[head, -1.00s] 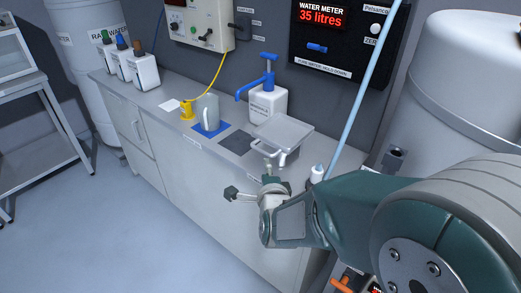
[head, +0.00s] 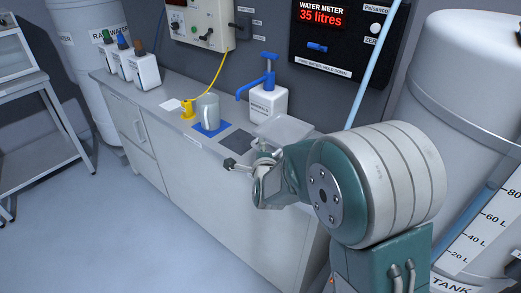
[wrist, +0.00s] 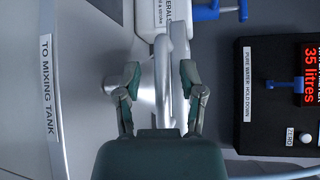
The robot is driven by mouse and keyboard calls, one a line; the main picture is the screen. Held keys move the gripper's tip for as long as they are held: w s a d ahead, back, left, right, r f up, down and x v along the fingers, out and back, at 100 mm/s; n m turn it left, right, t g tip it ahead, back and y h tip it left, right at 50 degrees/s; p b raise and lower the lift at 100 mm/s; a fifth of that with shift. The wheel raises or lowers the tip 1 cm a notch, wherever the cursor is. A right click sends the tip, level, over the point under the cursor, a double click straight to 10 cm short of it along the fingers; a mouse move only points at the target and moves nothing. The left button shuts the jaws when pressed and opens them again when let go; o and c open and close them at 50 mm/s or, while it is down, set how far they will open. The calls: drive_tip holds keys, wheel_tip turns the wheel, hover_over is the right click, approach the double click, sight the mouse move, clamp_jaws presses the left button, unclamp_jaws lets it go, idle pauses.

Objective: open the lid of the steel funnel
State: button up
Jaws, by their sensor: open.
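The steel funnel's flat square lid (head: 284,128) lies over the funnel at the counter's right end in the head view. It looks closed, and my arm hides its near part and most of the funnel below. My gripper (head: 246,156) is at the lid's near side. In the wrist view my gripper (wrist: 162,98) is open, one finger on each side of bright steel parts. These are a long narrow bar (wrist: 179,52) and a rounded steel shape (wrist: 148,84), probably the funnel. I cannot tell whether the fingers touch them.
A white mineral bottle with a blue pump (head: 268,103) stands behind the lid. A grey jug (head: 207,111) sits on a blue mat to its left. The water meter panel (head: 335,45) is on the wall. A large tank (head: 470,100) stands on the right.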

clamp_jaws()
drive_tip(key=shift+r, duration=0.3)
